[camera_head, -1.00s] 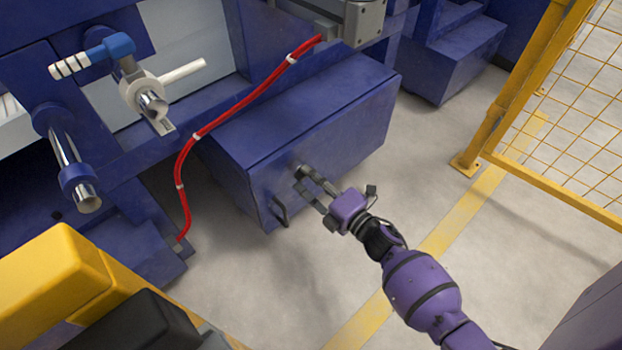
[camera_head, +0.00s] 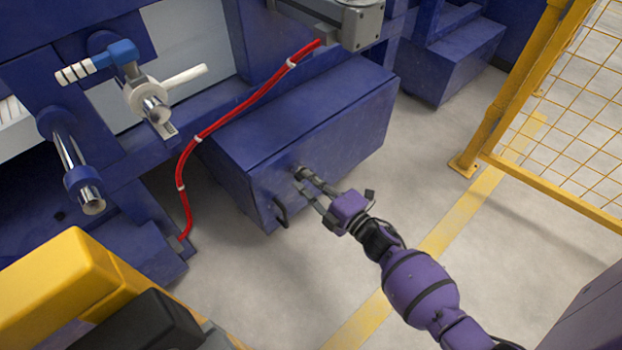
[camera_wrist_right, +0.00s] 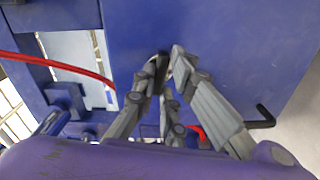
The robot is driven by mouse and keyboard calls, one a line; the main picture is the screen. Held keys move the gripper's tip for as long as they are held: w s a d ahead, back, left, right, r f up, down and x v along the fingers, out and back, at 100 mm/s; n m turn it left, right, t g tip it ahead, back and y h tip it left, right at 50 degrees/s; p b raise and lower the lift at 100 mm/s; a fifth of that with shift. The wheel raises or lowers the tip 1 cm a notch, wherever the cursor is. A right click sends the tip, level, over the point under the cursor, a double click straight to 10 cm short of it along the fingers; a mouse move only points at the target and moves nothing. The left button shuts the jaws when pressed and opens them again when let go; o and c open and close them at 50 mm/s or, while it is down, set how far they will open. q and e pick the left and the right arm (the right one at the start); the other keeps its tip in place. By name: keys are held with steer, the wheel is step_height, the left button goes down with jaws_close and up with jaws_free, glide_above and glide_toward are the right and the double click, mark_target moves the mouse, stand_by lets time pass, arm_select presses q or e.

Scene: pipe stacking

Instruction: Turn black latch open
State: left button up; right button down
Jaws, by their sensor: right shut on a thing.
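A blue cabinet (camera_head: 330,135) stands low on the floor, with a black pull handle (camera_head: 281,212) on its front. The handle also shows in the wrist view (camera_wrist_right: 262,119). My right gripper (camera_head: 300,179) is at the cabinet's front, above and right of the handle. In the wrist view the fingertips (camera_wrist_right: 166,62) are closed around the small black latch (camera_wrist_right: 162,54). The latch is mostly hidden by the fingers, so its turn angle cannot be told. My left gripper is not in view.
A red hose (camera_head: 235,115) runs along the blue machine beside the cabinet. A yellow mesh fence (camera_head: 560,185) stands on the right. A yellow block (camera_head: 60,285) is at the lower left. Open floor (camera_head: 250,280) lies in front of the cabinet.

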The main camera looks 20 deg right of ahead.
steer(key=shift+m+p, duration=1.7)
steer(key=shift+m, duration=6)
steer(key=c, duration=1.8)
jaws_free()
steer(key=v, duration=1.2)
